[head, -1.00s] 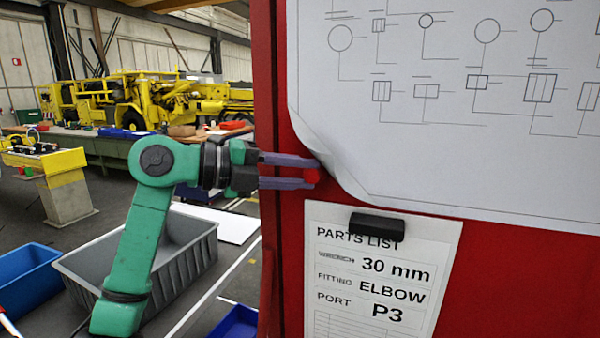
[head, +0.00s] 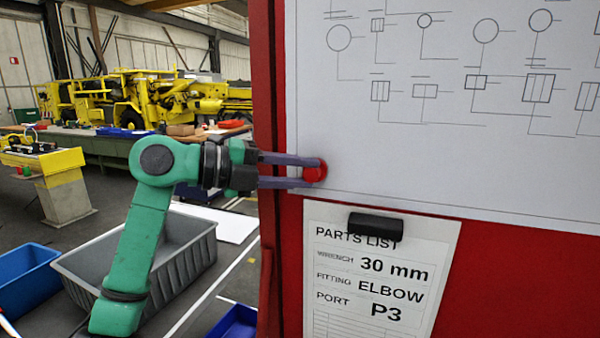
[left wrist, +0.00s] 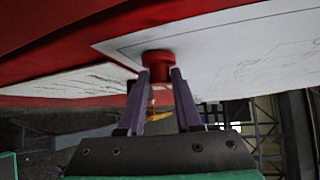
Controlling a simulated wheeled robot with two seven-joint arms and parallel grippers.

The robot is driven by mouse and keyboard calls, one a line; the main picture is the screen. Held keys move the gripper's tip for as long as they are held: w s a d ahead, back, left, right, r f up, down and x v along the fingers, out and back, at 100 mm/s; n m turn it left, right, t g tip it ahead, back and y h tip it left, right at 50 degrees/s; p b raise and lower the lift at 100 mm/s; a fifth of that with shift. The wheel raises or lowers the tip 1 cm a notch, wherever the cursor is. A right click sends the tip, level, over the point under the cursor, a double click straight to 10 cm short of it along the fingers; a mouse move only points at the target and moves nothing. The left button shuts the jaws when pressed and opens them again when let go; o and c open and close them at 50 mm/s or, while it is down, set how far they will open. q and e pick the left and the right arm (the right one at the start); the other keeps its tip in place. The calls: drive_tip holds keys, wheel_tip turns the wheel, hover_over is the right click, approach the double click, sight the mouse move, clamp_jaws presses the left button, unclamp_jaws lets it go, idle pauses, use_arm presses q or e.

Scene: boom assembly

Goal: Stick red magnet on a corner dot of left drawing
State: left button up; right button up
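The red magnet (head: 316,171) is at the lower left corner of the large white drawing (head: 440,160) on the red panel. My left gripper (head: 310,171) comes in from the left, with one finger on each side of the magnet. The left wrist view shows the magnet (left wrist: 158,64) between the fingertips (left wrist: 159,76), its face against or very close to the drawing's corner (left wrist: 220,50). The drawing's lower left corner lies flat. No corner dot shows; the magnet and fingertips cover that spot. My right gripper is not in view.
A parts list sheet (head: 350,290) hangs under a black clip (head: 376,226) just below the drawing. The red panel's left edge (head: 266,120) is beside my fingers. A grey bin (head: 190,252) and a blue bin (head: 25,280) stand lower left.

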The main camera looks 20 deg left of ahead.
use_arm(q)
drive_tip(key=o, duration=0.4)
drive_tip(key=b+v, duration=0.5)
drive_tip(key=v, duration=0.9)
drive_tip(key=shift+s+a+r, duration=0.1)
drive_tip(key=shift+s+a, duration=0.1)
drive_tip(key=shift+a, duration=0.05)
